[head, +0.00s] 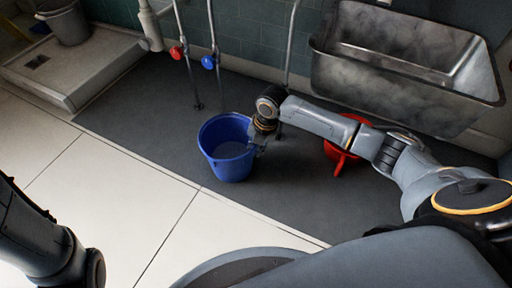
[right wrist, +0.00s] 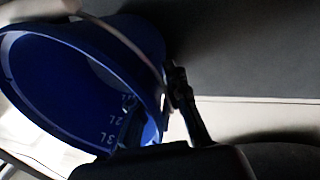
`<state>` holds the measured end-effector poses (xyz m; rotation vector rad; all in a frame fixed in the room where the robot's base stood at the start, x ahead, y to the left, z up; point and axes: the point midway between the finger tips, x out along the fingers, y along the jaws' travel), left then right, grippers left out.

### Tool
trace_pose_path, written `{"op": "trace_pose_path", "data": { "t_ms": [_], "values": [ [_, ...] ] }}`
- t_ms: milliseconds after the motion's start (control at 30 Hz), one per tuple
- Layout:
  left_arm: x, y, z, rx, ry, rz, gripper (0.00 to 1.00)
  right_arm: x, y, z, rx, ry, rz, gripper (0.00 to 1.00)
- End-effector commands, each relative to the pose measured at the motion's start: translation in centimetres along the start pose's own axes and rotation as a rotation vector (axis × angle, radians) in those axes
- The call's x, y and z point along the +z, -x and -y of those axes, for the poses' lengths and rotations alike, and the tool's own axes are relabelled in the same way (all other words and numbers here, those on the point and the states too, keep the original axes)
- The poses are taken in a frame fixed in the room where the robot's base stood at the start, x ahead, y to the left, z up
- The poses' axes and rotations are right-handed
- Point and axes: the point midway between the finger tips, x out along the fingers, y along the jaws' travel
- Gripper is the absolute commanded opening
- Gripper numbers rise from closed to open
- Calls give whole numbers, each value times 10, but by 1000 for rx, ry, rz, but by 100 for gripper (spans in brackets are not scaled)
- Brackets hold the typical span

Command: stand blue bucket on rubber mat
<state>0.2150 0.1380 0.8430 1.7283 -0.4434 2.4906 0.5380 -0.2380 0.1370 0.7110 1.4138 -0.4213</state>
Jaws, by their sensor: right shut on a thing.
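The blue bucket (head: 228,160) looks roughly upright, mouth up, in the middle of the head view. It appears over the dark rubber mat (head: 130,115), close to the mat's front edge. I cannot tell whether its base touches the mat. My right gripper (head: 259,144) is shut on the bucket's right rim. In the right wrist view the bucket (right wrist: 75,95) fills the left side, with litre marks inside, and a gripper finger (right wrist: 185,105) lies along its wall. My left arm shows at the lower left of the head view, its gripper out of frame.
A steel sink (head: 400,75) and a red object (head: 345,140) are at the right. Pipes with a red valve (head: 178,53) and blue valve (head: 208,62) rise behind the bucket. A grey bucket (head: 66,22) stands on a raised tray (head: 75,75). The mat's left part is clear.

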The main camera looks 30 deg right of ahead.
Motion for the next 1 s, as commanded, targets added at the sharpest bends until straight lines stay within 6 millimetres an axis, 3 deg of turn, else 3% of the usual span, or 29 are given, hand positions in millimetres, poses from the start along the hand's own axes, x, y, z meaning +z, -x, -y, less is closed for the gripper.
{"op": "trace_pose_path", "data": {
  "t_ms": [267,300,400,733,867,1000],
  "values": [
    [0,-2,0,1,0,-1,40,1,2,-2,7,0,3,0],
    [0,-2,0,0,0,-1,40,0,-1,1,-2,-1,0,18],
    [0,-2,0,0,0,-1,40,0,-1,0,-1,0,0,38],
    [0,-1,0,0,0,-1,40,0,1,0,0,0,1,38],
    [4,-12,2,0,0,1,40,1,16,-1,-1,-1,2,38],
    [11,-31,7,0,0,1,40,1,45,-2,0,-1,3,38]
  ]
}}
